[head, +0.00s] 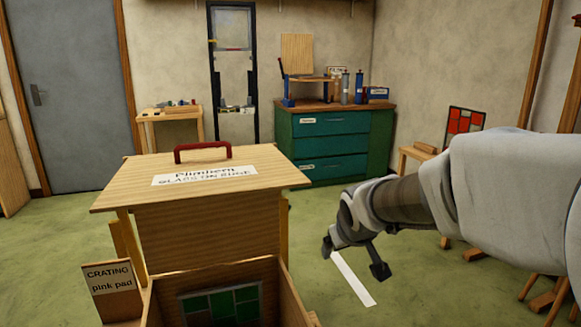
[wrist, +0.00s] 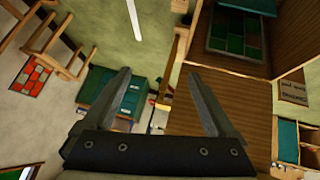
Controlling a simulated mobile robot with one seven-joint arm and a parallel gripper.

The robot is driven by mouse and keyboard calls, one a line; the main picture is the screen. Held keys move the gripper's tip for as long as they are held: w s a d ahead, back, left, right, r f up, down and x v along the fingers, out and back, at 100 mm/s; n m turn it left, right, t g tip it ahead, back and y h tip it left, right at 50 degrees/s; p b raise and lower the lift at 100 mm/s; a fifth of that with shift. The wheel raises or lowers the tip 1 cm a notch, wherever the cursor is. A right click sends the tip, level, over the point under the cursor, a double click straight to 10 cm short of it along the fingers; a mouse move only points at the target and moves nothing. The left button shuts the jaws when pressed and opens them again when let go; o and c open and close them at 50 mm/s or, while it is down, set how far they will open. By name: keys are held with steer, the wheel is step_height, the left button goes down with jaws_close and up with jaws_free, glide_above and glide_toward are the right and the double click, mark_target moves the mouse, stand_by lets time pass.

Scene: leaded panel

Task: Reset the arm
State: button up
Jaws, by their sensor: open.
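My gripper (head: 354,260) is at the right of the head view, with my arm reaching in from the right edge. Its two fingers are spread apart and it hangs above the green floor, to the right of the wooden crate. In the wrist view my gripper (wrist: 158,82) shows both fingers wide apart with nothing between them. The fingers touch nothing that I can see.
A wooden box with a red handle (head: 203,152) stands left of my gripper. An open crate (head: 270,292) holding a green leaded panel (head: 222,302) is in front. Green drawers (head: 330,146) stand behind. A red leaded panel (head: 465,125) is at right.

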steer(key=s+d+m+g+b, duration=0.2)
steer(key=s+d+m+b, duration=0.1)
steer(key=s, duration=2.3)
step_height(320, 180, up, 24)
steer(key=p, duration=2.5)
steer(key=shift+a+r+p, duration=0.2)
steer(key=shift+r+p, duration=0.05)
steer(key=shift+p, duration=0.15)
steer(key=shift+w, duration=0.1)
